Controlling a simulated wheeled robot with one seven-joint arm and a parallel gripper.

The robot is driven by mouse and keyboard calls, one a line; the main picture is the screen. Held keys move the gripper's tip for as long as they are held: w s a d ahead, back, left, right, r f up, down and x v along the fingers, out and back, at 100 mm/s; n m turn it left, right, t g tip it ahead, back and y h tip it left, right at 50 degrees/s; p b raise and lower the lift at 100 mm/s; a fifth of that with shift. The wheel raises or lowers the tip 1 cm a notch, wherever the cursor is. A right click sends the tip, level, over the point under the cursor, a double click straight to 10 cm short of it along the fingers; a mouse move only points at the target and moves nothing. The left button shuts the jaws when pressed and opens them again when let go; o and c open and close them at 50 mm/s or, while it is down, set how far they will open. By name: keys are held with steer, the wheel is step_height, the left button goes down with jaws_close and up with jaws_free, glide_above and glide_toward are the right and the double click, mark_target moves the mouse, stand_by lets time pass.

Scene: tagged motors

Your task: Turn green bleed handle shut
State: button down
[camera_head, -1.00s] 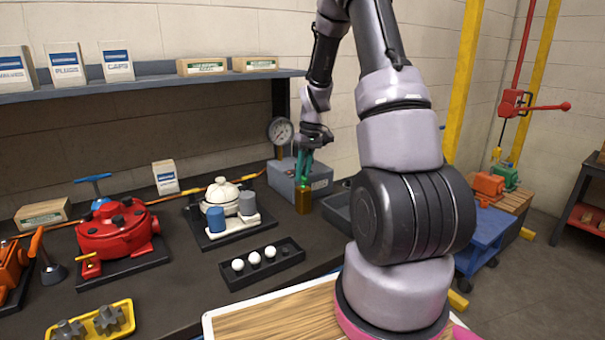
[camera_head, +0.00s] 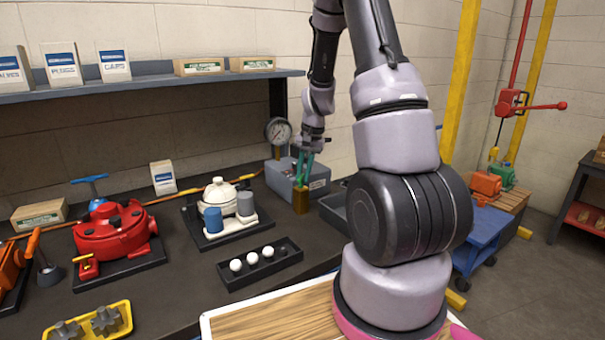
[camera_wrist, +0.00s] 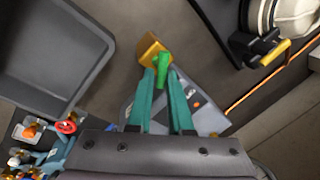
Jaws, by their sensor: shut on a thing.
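The green bleed handle (camera_wrist: 163,66) is a small green lever on a brass block in the wrist view. The brass block (camera_wrist: 151,47) is at the front corner of a grey box; it also shows in the head view (camera_head: 301,202). My gripper (camera_wrist: 161,75) has two teal fingers shut on the green handle, one on each side. In the head view my gripper (camera_head: 303,170) reaches down over the brass block, and its fingers hide most of the handle. The grey box (camera_head: 320,184) carries a round pressure gauge (camera_head: 278,131).
A dark grey tray (camera_head: 334,209) stands right of the brass block; it fills the upper left of the wrist view. A white-domed pump unit (camera_head: 218,192) is to the left. A black rack with white balls (camera_head: 230,281) lies in front. A shelf (camera_head: 160,79) runs above.

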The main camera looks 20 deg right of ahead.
steer(key=m, duration=0.3)
steer(key=shift+s+m, duration=0.2)
steer(key=shift+m, duration=0.1)
steer(key=shift+s+m+t+h, duration=0.15)
steer(key=shift+m+t+h, duration=0.35)
steer(key=shift+m, duration=1.5)
steer(key=c, duration=0.9)
jaws_free()
steer(key=shift+o, duration=0.2)
steer(key=v, duration=1)
steer(key=shift+r, duration=0.4)
